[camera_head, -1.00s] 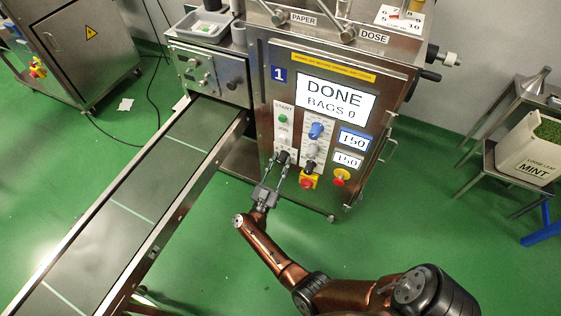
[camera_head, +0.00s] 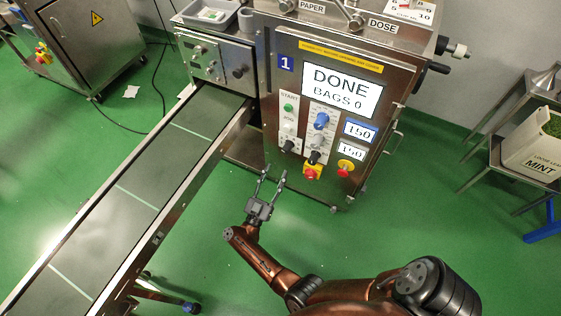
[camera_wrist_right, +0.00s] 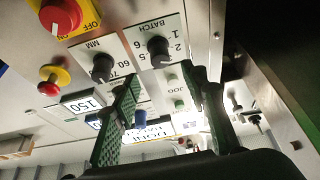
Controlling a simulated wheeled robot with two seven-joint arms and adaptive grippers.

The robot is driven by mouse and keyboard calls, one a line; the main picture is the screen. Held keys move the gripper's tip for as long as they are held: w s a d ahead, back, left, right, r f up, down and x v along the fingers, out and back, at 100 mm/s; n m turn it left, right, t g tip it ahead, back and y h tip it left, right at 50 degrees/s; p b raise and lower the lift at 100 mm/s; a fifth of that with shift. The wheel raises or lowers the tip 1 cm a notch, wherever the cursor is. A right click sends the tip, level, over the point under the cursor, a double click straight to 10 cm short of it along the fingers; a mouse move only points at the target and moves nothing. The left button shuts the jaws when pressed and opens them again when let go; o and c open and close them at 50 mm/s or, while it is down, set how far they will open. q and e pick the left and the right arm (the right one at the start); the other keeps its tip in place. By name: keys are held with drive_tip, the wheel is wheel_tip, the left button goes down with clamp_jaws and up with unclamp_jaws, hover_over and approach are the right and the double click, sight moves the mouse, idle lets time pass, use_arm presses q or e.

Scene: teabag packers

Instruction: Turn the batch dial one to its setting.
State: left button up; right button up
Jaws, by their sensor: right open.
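The batch dial (camera_head: 288,146) is a black knob low on the left of the machine's front panel. In the right wrist view the batch dial (camera_wrist_right: 159,50) sits on a white plate lettered BATCH with numbers around it; I cannot tell surely which number it points at. My right gripper (camera_head: 274,171) is open and empty, below and in front of the dial, apart from it. In the wrist view its two fingers (camera_wrist_right: 160,82) are spread, with the dial beyond their tips. My left gripper is not in view.
A second black knob, lettered MM (camera_wrist_right: 102,68), is beside the batch dial. A red and yellow switch (camera_head: 312,172), an emergency button (camera_head: 345,167), a blue knob (camera_head: 321,121) and a green button (camera_head: 289,108) share the panel. The screen (camera_head: 340,92) reads DONE, BAGS 0. A conveyor (camera_head: 140,185) runs along the left.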

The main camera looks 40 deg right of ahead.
drive_tip(key=shift+v, duration=1.25)
drive_tip(key=shift+d, duration=0.1)
